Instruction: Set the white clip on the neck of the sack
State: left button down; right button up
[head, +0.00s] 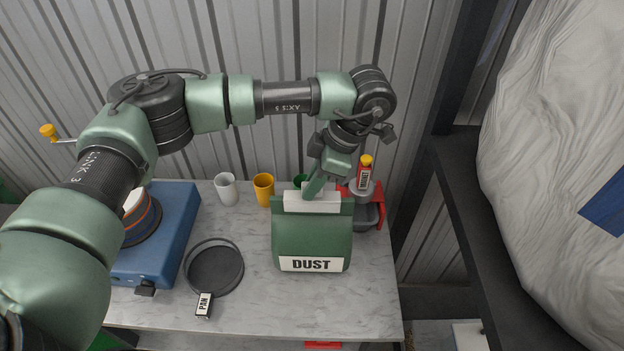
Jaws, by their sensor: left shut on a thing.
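The sack (312,236) is green with a white label reading DUST. It stands upright on the grey marbled table. The white clip (312,203) lies across the top of the sack at its neck. My left gripper (314,188) points down from above and is shut on the clip. From this view the clip overlaps the neck; I cannot tell how firmly it sits there. My right gripper does not show.
A black pan (214,268) labelled PAN lies left of the sack. A blue machine (165,235) stands further left. A white cup (227,190) and a yellow cup (263,190) stand behind.

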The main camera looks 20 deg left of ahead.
aim_at(323, 196)
pick_arm(q)
jog(key=shift+f, duration=0.1)
jog(key=c, duration=1.5)
grip_release()
jog(key=shift+o, duration=0.2)
jog(key=shift+r, duration=0.2)
jog(key=shift+w+d+r, duration=0.1)
jog(key=shift+d+r, duration=0.05)
jog(key=b+v, duration=0.3)
jog(key=v, duration=0.2)
jog(key=b+v, duration=0.1)
jog(key=v, duration=0.5)
jog(key=shift+r, duration=0.35)
